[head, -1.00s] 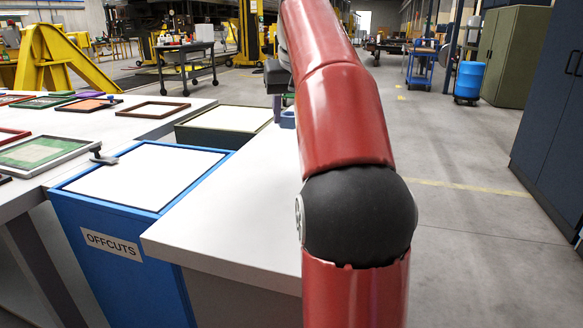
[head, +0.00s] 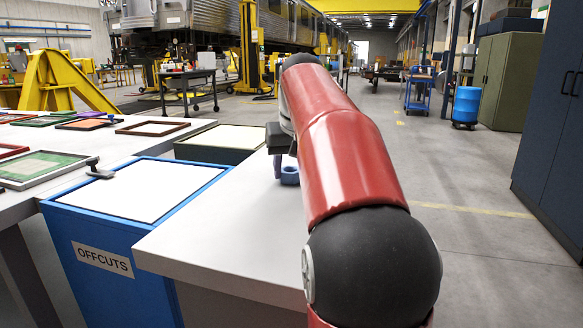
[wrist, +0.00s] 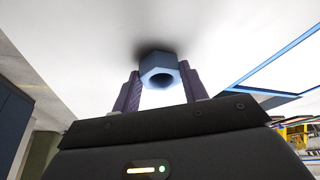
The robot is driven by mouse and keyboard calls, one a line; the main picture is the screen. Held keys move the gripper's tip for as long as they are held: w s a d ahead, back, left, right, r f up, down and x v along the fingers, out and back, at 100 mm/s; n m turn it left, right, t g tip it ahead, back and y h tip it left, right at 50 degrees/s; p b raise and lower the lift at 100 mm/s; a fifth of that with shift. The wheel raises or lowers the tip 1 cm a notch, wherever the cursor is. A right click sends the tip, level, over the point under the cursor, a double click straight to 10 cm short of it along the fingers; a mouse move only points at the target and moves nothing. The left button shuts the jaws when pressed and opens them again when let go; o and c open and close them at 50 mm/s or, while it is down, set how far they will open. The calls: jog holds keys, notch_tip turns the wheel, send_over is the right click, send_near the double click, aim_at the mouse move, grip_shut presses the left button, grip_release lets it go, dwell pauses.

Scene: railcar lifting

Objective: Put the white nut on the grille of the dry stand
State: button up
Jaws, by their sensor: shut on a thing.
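My gripper (wrist: 160,82) is shut on a blue-grey hex nut (wrist: 158,66), with one purple finger on each side of it. The hole of the nut faces the wrist camera. In the head view the nut (head: 290,176) is just right of my dark gripper (head: 279,168), over the white table (head: 215,245). A dark shadow lies close to the nut on the white surface; I cannot tell whether it touches. I see no clearly white nut. No dry stand or grille can be made out in these views.
A blue bin labelled OFFCUTS (head: 103,259) stands left of the table, with a dark green bin (head: 188,150) behind it. Another table (head: 20,210) at left holds several frames. Blue cabinets (head: 548,130) stand at right.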

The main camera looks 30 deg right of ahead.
jog(key=o, duration=1.2)
jog(key=shift+f, duration=0.1)
jog(key=shift+o, duration=0.2)
